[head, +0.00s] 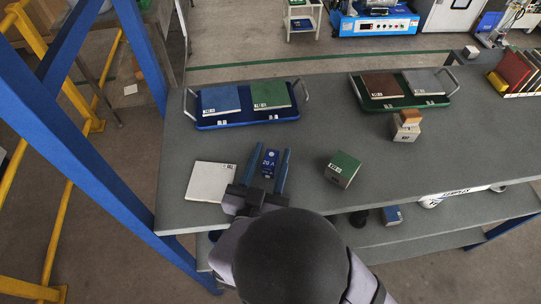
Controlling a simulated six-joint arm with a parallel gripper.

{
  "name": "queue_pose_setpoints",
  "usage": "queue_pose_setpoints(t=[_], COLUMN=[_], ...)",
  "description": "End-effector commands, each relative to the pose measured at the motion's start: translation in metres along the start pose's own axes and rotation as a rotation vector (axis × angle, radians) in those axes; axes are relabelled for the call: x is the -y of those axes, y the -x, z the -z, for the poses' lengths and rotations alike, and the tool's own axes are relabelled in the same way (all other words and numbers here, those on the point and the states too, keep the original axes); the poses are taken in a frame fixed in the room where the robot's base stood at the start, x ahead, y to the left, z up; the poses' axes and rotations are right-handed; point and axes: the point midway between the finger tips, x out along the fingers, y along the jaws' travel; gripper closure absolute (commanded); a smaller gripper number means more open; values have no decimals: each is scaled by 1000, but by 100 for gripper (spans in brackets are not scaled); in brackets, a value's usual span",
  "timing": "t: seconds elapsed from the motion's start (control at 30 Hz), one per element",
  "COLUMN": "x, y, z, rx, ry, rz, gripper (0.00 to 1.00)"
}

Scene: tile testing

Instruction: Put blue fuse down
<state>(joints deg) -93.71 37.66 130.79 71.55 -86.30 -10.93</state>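The blue fuse (270,163) is a small dark blue block with white markings, on the grey table in the head view. My gripper (268,160) reaches over the table's front part with its two blue fingers spread. The fuse is between the fingers, with a visible gap on each side. The fingers look open and not pressed on it. I cannot tell the exact height of the fingers above the table. My arm hides part of the table's front edge.
A white tile (211,182) lies left of my gripper and a green-topped block (343,169) right. Behind are a blue tray (247,119) and a green tray (425,104), each with two tiles. Small stacked blocks (406,128) stand at right. The table (330,115) has clear room between.

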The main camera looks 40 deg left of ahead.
Motion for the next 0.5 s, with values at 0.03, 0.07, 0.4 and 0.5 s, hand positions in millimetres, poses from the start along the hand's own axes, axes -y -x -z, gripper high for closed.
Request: queue_pose_setpoints(t=[0.03, 0.07, 0.4, 0.5], x=[0, 0, 2, 2], y=[0, 0, 14, 29], z=[0, 0, 2, 1], rx=[0, 0, -1, 0], ry=[0, 0, -1, -1], rz=[0, 0, 5, 6], gripper=[58, 58, 58, 58])
